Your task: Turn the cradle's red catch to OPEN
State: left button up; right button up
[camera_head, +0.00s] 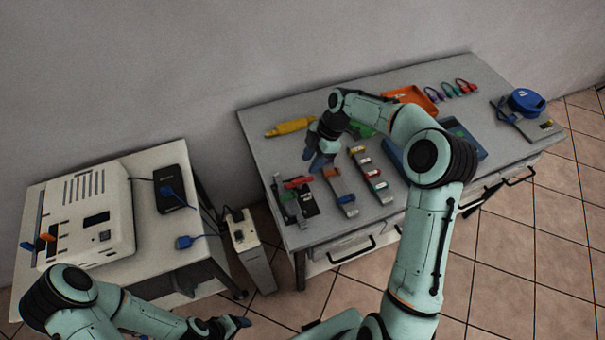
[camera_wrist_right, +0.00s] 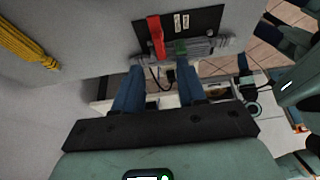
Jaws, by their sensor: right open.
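The cradle's red catch (camera_head: 298,183) lies at the left front end of the grey workbench. In the right wrist view the red catch (camera_wrist_right: 155,37) is a red bar on a black plate (camera_wrist_right: 203,18) with two small pale labels, too small to read. A grey bar with a green piece (camera_wrist_right: 180,46) runs along the plate's near edge. My right gripper (camera_head: 318,162) is above the bench near the catch. In the wrist view its blue fingers (camera_wrist_right: 157,75) are apart and empty, short of the catch. My left gripper (camera_head: 240,322) is low at the bottom; its jaw gap is unclear.
Connector strips (camera_head: 340,190) stand just right of the cradle. A yellow tool (camera_head: 290,126) lies behind. An orange tray (camera_head: 408,97) and a blue tray (camera_head: 465,138) are farther right. A side table (camera_head: 150,262) with a white device (camera_head: 88,215) stands left.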

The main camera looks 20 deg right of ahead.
aim_at(300, 179)
jog(key=x, duration=0.7)
jog(key=shift+w+a+f, duration=0.1)
jog(key=shift+w+f, duration=0.05)
jog(key=shift+f, duration=0.1)
grip_shut()
